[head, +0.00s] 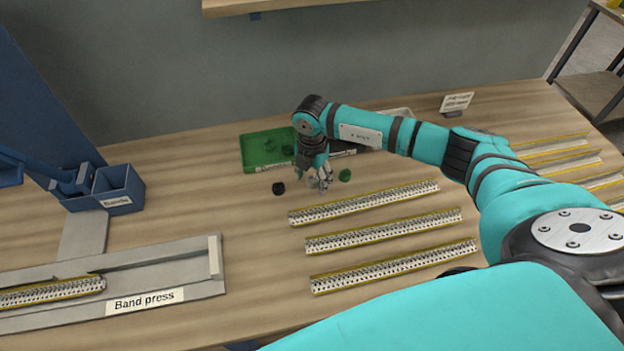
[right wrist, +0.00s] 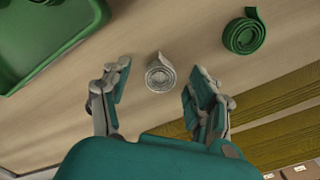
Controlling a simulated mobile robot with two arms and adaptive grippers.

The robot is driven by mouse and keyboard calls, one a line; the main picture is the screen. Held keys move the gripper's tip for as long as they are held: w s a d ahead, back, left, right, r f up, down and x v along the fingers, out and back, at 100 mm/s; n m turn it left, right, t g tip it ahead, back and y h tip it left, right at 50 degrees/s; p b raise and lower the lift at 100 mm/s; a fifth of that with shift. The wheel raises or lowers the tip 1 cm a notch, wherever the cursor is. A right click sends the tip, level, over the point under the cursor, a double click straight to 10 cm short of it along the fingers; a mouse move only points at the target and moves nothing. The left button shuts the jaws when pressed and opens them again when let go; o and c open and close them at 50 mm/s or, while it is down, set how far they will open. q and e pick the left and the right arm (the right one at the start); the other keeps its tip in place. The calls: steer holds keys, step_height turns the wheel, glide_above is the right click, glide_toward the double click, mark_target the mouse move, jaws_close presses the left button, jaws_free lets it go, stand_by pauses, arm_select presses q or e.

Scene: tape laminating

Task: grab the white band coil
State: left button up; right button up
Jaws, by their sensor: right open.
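The white band coil (right wrist: 160,73) lies on the wooden table. In the right wrist view it sits a little beyond and between the open fingers of my right gripper (right wrist: 158,98), apart from both. In the head view my right gripper (head: 318,181) points down over the table and mostly hides the white coil. The gripper is empty. A green coil (right wrist: 244,34) lies to the right of the white one, and it also shows in the head view (head: 345,175). A black coil (head: 279,188) lies to the left. My left gripper is not in view.
A green tray (head: 247,148) stands behind the coils, left of my right arm. Several perforated strips (head: 384,231) lie in front and to the right. A band press (head: 190,270) and blue bins (head: 122,208) are at the left. Bare table lies between press and coils.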

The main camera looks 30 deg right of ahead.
steer(key=c, duration=0.8)
